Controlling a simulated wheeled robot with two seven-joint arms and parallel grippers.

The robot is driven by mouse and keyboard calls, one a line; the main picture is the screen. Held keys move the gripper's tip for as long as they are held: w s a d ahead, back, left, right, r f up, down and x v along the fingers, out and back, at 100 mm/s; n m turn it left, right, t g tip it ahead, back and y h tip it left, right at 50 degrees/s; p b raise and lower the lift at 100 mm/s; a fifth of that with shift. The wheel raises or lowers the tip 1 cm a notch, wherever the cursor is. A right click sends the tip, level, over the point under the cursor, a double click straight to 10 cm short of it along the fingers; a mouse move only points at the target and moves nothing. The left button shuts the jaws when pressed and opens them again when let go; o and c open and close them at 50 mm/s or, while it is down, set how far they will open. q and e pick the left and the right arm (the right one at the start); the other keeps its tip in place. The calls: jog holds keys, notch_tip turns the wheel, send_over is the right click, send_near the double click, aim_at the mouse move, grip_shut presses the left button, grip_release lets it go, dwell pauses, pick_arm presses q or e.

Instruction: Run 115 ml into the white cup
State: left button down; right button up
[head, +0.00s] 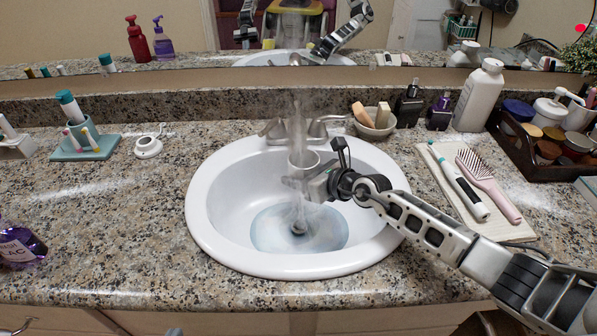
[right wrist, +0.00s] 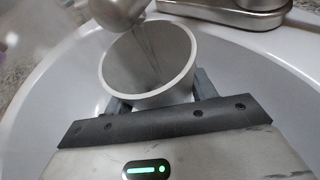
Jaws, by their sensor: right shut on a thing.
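The white cup (head: 303,160) is in the basin under the tap. My right gripper (head: 312,183) is shut on it. In the right wrist view the cup (right wrist: 150,66) is tilted in the picture, between the fingers (right wrist: 160,97), its mouth beneath the spout (right wrist: 117,12). A thin stream of water (right wrist: 150,50) runs into the cup. The water level inside is not clear. The tap (head: 292,128) at the back of the sink is partly veiled by haze. Only a small grey tip at the bottom edge may be my left gripper (head: 174,331); its jaws cannot be made out.
The white sink (head: 215,210) has shallow bluish water (head: 270,232) around the drain. Right: soap dish (head: 375,124), dark bottles, white bottle (head: 480,96), brush (head: 488,184) on a cloth, tray of jars. Left: toothbrush cup (head: 70,108), purple bottle (head: 20,247). Counter left of the sink is mostly clear.

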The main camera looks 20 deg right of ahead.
jog(key=shift+w+a, duration=0.45)
jog(key=shift+w, duration=0.35)
pick_arm(q)
jog(key=shift+f, duration=0.1)
dwell(1.1)
